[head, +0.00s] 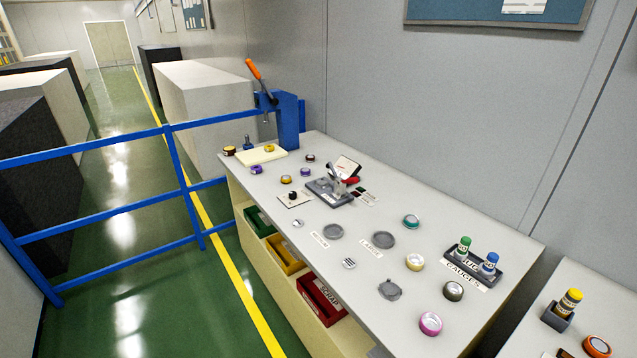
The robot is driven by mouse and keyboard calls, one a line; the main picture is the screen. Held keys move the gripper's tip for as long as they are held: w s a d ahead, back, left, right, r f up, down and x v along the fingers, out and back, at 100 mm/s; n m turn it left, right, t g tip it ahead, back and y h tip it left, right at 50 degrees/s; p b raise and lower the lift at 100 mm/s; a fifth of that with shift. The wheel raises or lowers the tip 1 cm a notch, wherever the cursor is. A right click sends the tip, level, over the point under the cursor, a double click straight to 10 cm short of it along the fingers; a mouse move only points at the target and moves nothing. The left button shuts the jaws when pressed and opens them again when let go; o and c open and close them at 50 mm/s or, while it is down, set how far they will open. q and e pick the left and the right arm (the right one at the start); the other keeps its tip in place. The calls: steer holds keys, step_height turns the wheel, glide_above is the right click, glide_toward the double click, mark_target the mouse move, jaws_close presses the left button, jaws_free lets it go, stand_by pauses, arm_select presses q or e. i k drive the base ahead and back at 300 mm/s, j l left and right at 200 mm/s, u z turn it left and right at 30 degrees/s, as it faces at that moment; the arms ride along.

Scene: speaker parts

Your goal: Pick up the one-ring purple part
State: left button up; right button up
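Two small purple parts stand near the far end of the workbench (375,300). One purple part (256,170) is by the left edge, just in front of a cream board (262,155). The other purple part (306,172) is further right, behind the clamp fixture (325,192). Both are too small to count rings, so I cannot tell which has one ring. A larger pink-magenta round part (430,323) is at the near end. Neither of my grippers shows in this view.
A blue lever press (287,120) with an orange handle stands at the bench's far end. Several round parts, grey discs and a gauge tray (472,262) are spread along the top. Green, yellow and red bins (322,298) sit below. A blue railing (90,150) is left.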

mark_target(305, 171)
steer(key=i+j, duration=0.35)
steer(key=i+j+z, duration=0.1)
steer(key=i+j, duration=0.5)
steer(key=j, duration=0.25)
steer(key=i+j+z, duration=0.1)
steer(key=i+j, duration=0.55)
steer(key=j, duration=0.2)
steer(key=i+j+z, duration=0.1)
steer(key=i+j, duration=0.45)
steer(key=j, duration=0.35)
